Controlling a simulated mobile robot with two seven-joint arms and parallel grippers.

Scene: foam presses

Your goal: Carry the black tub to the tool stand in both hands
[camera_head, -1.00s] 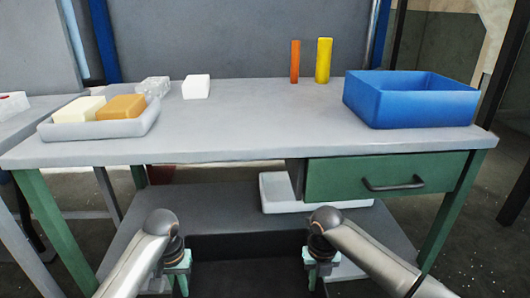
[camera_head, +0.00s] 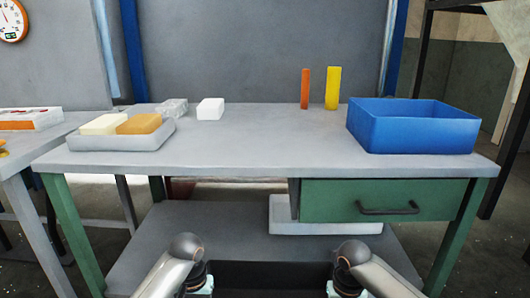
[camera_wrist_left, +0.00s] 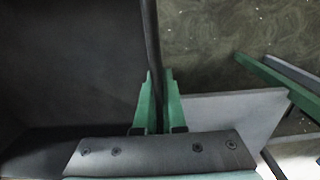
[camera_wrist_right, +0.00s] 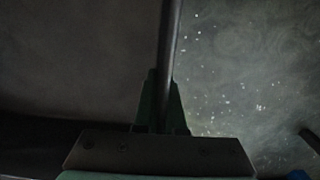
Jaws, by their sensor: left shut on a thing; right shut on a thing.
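The black tub (camera_head: 265,280) shows only in part at the bottom of the head view, between my two grippers. My left gripper (camera_wrist_left: 157,95) is shut on the tub's rim (camera_wrist_left: 151,35), with the dark inside of the tub on the left of that view. My right gripper (camera_wrist_right: 161,98) is shut on the opposite rim (camera_wrist_right: 171,40). In the head view the left gripper (camera_head: 201,284) and right gripper (camera_head: 338,290) are cut by the lower edge. I cannot tell which thing is the tool stand.
A green-legged bench (camera_head: 240,150) with a drawer (camera_head: 375,203) stands ahead. On it are a blue bin (camera_head: 415,135), an orange block (camera_head: 305,88), a yellow block (camera_head: 333,88), a grey tray (camera_head: 165,138) and a white block (camera_head: 210,108). Its lower shelf (camera_head: 220,225) holds a white tray (camera_head: 290,222).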

